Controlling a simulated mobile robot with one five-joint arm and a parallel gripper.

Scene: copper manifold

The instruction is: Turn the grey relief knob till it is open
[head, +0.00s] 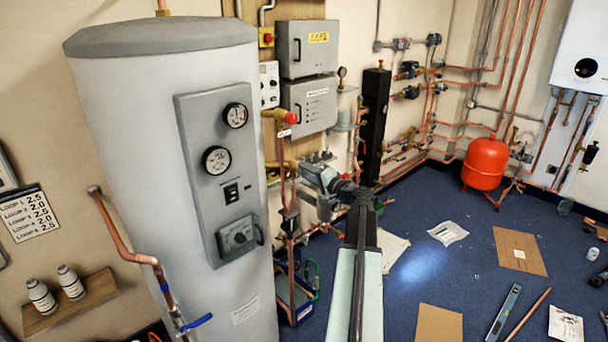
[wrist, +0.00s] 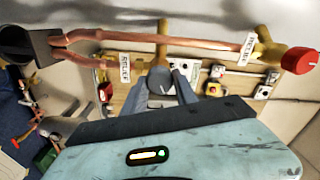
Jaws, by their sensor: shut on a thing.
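The grey relief knob (wrist: 161,82) sits at the middle of the wrist view, on a brass valve body. My gripper (wrist: 163,88) is shut on it, with one blue-grey finger on each side. White labels hang on the copper pipes beside it, and the left one (wrist: 124,68) seems to read RELIEF. In the head view my gripper (head: 330,181) reaches to the pipework right of the tank. The knob cannot be made out there behind my gripper and arm. How far the knob is turned cannot be told.
A red knob (wrist: 298,61) on a brass valve is at the right of the wrist view. Another, smaller red knob (wrist: 105,92) is left of my fingers. The big grey tank (head: 140,170) stands close on the left.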

